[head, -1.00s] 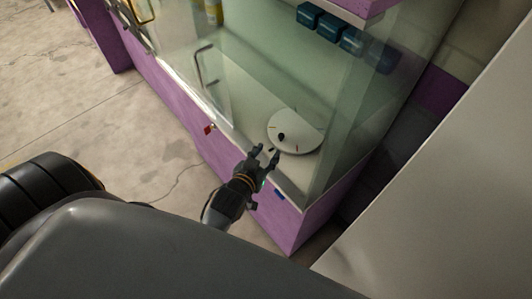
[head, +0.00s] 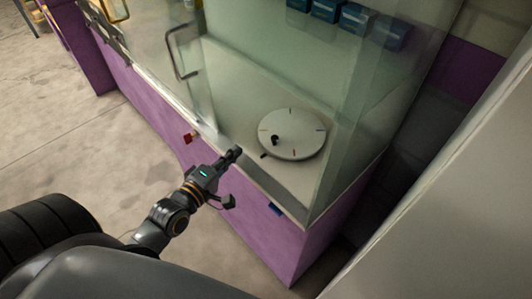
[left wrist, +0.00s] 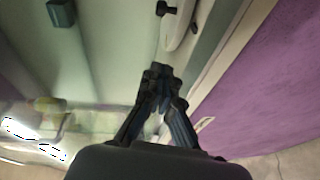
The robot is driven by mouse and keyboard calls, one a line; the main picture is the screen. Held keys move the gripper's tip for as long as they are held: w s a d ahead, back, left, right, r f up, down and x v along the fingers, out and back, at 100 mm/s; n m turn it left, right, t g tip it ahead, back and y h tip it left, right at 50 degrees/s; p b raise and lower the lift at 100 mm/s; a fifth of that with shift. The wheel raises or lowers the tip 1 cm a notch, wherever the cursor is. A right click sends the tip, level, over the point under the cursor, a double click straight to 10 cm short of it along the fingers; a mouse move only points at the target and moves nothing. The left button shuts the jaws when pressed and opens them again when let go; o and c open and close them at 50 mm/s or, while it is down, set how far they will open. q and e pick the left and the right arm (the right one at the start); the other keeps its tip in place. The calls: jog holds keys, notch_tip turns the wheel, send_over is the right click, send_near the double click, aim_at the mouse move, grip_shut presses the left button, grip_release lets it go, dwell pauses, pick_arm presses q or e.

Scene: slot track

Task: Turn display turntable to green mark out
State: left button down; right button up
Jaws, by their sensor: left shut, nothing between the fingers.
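The display turntable (head: 305,146) is a white disc on the pale floor of a glass-fronted purple case. A small black knob (head: 275,140) stands near its left front edge. Thin marks show around its top, one reddish at the front and one bluish at the right; I cannot pick out a green one. My left gripper (head: 236,152) is shut and empty, left of the turntable near the case's front edge, apart from the disc. In the left wrist view the closed fingers (left wrist: 158,72) point toward the turntable's edge (left wrist: 181,32). My right gripper is not in view.
A glass door with a metal handle (head: 180,62) stands left of the turntable. Dark teal boxes (head: 358,18) sit on the upper shelf. Side glass bounds the right.

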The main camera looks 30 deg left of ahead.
aim_at(265, 146)
pick_arm(q)
jog(key=w+n, duration=0.1)
jog(key=w, duration=0.6)
jog(key=w+n+b, duration=0.1)
jog(key=w, duration=0.2)
jog(key=shift+w+d+f+n+h, duration=0.15)
jog(key=shift+d+f+n+h, duration=0.15)
jog(key=shift+d+h, duration=0.1)
jog(key=d, duration=0.1)
jog(key=s+d, duration=0.1)
jog(key=d+p, duration=0.1)
jog(key=shift+s+r, duration=0.3)
jog(key=shift+s, duration=0.05)
jog(key=shift+s+d, duration=0.2)
jog(key=shift+d, duration=0.05)
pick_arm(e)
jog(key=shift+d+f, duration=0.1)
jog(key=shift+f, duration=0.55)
pick_arm(q)
jog(key=shift+w+d, duration=0.1)
jog(key=shift+d, duration=0.1)
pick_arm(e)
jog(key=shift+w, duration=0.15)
